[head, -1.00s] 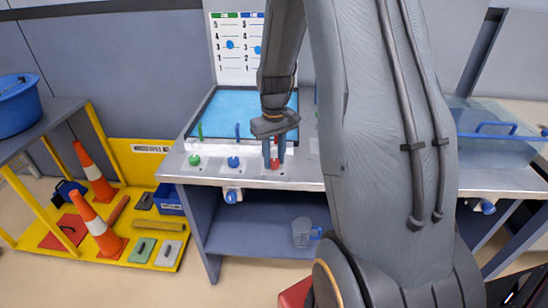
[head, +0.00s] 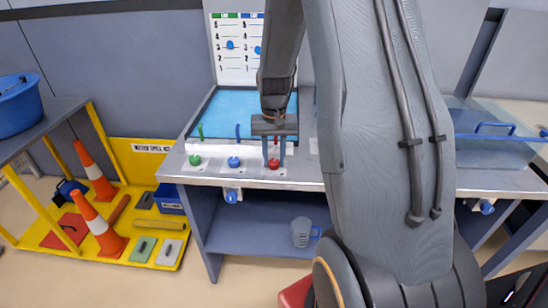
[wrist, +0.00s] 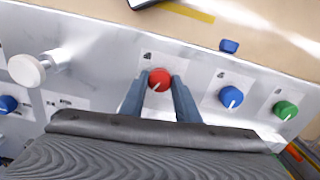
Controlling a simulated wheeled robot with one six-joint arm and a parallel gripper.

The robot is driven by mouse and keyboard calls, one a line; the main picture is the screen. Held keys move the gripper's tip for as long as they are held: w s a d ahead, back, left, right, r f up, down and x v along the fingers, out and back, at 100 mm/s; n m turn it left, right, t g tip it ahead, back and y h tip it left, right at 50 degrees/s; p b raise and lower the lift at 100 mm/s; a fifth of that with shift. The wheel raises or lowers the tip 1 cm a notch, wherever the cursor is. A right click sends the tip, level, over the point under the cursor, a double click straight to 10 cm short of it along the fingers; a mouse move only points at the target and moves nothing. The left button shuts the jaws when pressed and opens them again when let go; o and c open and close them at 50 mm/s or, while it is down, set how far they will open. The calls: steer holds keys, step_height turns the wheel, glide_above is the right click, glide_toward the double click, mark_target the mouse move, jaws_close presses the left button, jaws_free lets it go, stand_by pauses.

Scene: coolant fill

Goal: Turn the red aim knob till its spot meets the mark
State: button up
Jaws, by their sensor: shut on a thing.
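The red aim knob (head: 274,163) sits on the front strip of the grey bench, right of the blue knob (head: 234,162) and green knob (head: 195,160). My gripper (head: 274,157) points down at it. In the wrist view its two fingers stand on either side of the red knob (wrist: 159,79), shut on it. A pale pointer line on the knob slants to the lower left there. The board (head: 231,70) behind has numbered scales under green and blue headings, each with a blue dot. My arm hides the board's right part. I cannot make out the red knob's spot or its mark.
A blue-surfaced basin (head: 225,108) lies behind the knobs. A white knob (wrist: 27,70) stands out from the panel in the wrist view. A measuring jug (head: 301,232) is on the lower shelf. Orange cones (head: 98,228) stand on a yellow platform at left.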

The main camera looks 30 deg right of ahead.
mark_target(273, 162)
steer(key=shift+w+r+m, duration=0.1)
steer(key=shift+m, duration=0.7)
steer(key=o, duration=1)
steer(key=shift+o, duration=0.2)
steer(key=shift+r, duration=0.1)
steer(key=shift+r+b, duration=0.85)
steer(key=shift+r, duration=2.95)
steer(key=shift+a, duration=0.1)
